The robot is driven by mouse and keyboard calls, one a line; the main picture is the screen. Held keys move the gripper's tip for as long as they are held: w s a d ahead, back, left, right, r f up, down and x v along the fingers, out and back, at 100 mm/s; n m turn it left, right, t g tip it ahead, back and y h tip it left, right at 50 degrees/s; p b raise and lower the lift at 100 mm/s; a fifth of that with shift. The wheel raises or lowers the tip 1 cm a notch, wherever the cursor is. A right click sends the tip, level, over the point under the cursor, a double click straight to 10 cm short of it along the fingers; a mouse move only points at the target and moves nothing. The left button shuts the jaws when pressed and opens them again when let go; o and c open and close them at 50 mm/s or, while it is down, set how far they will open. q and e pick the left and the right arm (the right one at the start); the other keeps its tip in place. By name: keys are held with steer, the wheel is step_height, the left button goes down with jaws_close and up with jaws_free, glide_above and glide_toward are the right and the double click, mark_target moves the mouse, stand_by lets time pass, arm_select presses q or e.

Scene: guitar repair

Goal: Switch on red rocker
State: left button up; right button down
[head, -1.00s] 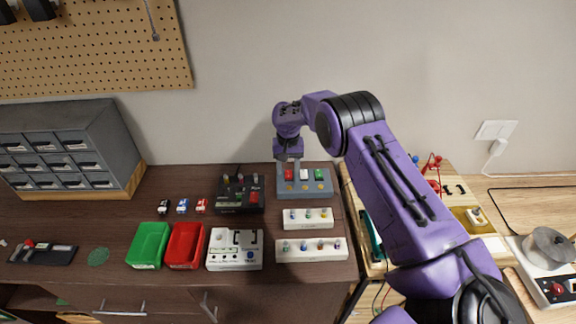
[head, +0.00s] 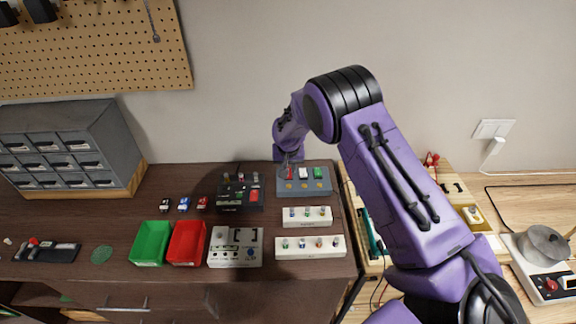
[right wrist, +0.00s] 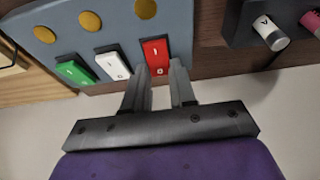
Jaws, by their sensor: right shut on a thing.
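The blue-grey switch panel (head: 318,188) lies at the back right of the brown cabinet top. It carries a red rocker (right wrist: 155,51), a white rocker (right wrist: 113,63) and a green rocker (right wrist: 75,72), with a round yellow disc by each. My right gripper (right wrist: 163,66) is at the red rocker, with its two fingertips at the rocker's near end and shut on it. I cannot tell which way the rocker is tipped. My left gripper is out of view.
A black switch box (head: 240,193) stands just left of the panel. White knob strips (head: 310,246) lie in front of it. Green (head: 151,243) and red (head: 187,243) bins and a white box (head: 234,259) stand along the front. The wall is close behind.

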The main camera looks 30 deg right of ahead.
mark_target(288, 180)
steer(key=shift+w, duration=0.1)
steer(key=c, duration=0.9)
jaws_free()
steer(key=b+v, duration=0.2)
steer(key=v, duration=0.8)
steer(key=shift+r, duration=0.2)
